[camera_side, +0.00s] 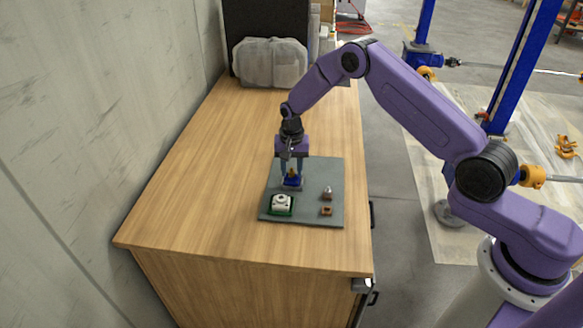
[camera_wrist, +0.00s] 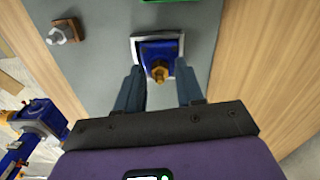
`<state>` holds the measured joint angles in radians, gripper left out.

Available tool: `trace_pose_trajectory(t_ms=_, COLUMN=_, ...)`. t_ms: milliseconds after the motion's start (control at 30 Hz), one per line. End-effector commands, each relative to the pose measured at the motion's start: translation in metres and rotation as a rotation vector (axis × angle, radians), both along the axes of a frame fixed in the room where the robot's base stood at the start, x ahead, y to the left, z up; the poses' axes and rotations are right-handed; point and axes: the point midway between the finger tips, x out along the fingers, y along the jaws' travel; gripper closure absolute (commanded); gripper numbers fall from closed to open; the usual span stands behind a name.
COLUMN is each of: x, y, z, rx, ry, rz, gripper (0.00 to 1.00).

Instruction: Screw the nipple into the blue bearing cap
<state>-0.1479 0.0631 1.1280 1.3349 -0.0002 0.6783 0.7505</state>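The blue bearing cap (camera_wrist: 150,50) sits in a pale square-edged holder on the grey mat, and it also shows in the side view (camera_side: 292,183). The brass nipple (camera_wrist: 159,71) stands on the cap at its middle; I cannot tell how deep its thread sits. My gripper (camera_wrist: 160,75) points down over the cap, with one finger on each side of the nipple. In the wrist view there are gaps between both fingers and the nipple, so the gripper looks open and empty. It also shows in the side view (camera_side: 292,172), where its fingers partly hide the nipple.
A white part in a green holder (camera_side: 281,205) lies close in front of the cap. The grey mat (camera_side: 305,212) lies on a wooden bench (camera_side: 190,200), clear to the left.

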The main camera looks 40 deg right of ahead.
Motion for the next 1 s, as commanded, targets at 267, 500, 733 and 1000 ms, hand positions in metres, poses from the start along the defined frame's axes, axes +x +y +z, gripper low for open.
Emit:
trace_pose_trajectory(t_ms=267, x=-0.0001, y=0.0001, z=0.0, rx=0.0, ry=0.0, rz=0.326, gripper=0.63)
trace_pose_trajectory(t_ms=500, x=-0.0002, y=0.0001, z=0.0, rx=0.0, ry=0.0, rz=0.606, gripper=0.63)
trace_pose_trajectory(t_ms=733, x=0.0, y=-0.0001, z=0.0001, rx=0.0, ry=0.0, rz=0.873, gripper=0.63)
trace_pose_trajectory(t_ms=1000, x=0.0, y=-0.0003, z=0.0001, rx=0.0, ry=0.0, rz=1.186, gripper=0.63)
